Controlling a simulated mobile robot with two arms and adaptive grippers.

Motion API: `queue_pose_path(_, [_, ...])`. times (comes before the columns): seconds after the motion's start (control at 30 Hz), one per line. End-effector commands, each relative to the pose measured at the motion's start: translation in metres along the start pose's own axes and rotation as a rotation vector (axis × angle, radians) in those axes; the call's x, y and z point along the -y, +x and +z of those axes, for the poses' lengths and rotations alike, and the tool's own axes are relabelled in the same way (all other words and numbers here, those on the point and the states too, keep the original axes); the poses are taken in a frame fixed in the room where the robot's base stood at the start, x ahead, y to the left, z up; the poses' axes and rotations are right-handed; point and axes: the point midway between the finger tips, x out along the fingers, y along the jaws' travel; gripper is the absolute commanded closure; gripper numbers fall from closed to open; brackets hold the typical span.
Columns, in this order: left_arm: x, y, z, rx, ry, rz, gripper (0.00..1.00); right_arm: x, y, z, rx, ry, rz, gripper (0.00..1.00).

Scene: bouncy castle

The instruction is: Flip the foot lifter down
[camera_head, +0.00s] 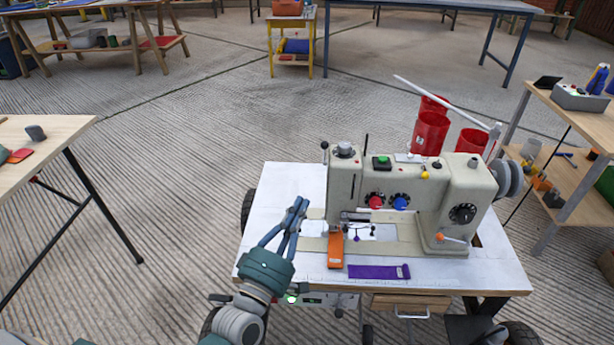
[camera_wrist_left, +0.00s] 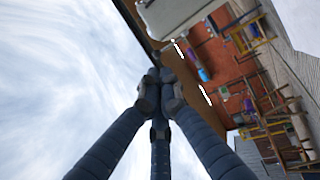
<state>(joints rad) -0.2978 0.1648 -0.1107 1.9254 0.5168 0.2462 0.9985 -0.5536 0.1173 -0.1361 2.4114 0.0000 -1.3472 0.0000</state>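A beige sewing machine (camera_head: 410,195) stands on a white-topped table (camera_head: 280,190). Its needle and presser-foot area (camera_head: 357,228) is at the left end, above the bed. A thin lever with a dark knob (camera_head: 325,147) sticks out at the upper left of the machine head; I cannot tell whether it is the foot lifter. My left gripper (camera_head: 297,205) is left of the machine head, apart from it, with its blue fingertips together and nothing visible between them. In the left wrist view the fingers also meet (camera_wrist_left: 160,85). My right gripper is not in view.
An orange piece (camera_head: 335,250) and a purple strip (camera_head: 378,272) lie at the table's front. Red thread cones (camera_head: 431,133) stand behind the machine. Other tables stand at left (camera_head: 65,130) and right (camera_head: 570,175).

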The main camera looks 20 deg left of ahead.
Motion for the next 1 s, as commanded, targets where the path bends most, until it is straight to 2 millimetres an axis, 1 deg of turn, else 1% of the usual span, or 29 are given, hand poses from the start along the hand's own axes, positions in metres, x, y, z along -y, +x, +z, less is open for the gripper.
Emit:
queue_pose_path(0.03, [-0.001, -0.001, -0.001, -0.006, -0.020, 0.023, 1.00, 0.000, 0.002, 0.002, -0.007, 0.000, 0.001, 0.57])
queue_pose_path(0.1, [-0.009, -0.001, -0.003, -0.012, -0.040, 0.043, 1.00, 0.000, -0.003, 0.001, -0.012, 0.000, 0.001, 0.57])
queue_pose_path(0.23, [-0.016, 0.000, -0.005, -0.016, -0.055, 0.059, 1.00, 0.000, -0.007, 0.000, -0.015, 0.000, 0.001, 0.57])
queue_pose_path(0.5, [-0.016, 0.000, -0.005, -0.016, -0.054, 0.057, 1.00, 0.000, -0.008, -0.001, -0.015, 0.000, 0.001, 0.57])
queue_pose_path(0.63, [-0.016, 0.006, -0.005, -0.016, -0.053, 0.058, 1.00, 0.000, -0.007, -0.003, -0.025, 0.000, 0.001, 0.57])
queue_pose_path(0.77, [-0.018, 0.025, -0.006, -0.018, -0.054, 0.060, 1.00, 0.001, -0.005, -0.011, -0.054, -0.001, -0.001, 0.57])
queue_pose_path(1.0, [-0.021, 0.077, -0.006, -0.017, -0.054, 0.061, 1.00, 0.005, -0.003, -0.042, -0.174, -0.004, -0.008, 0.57])
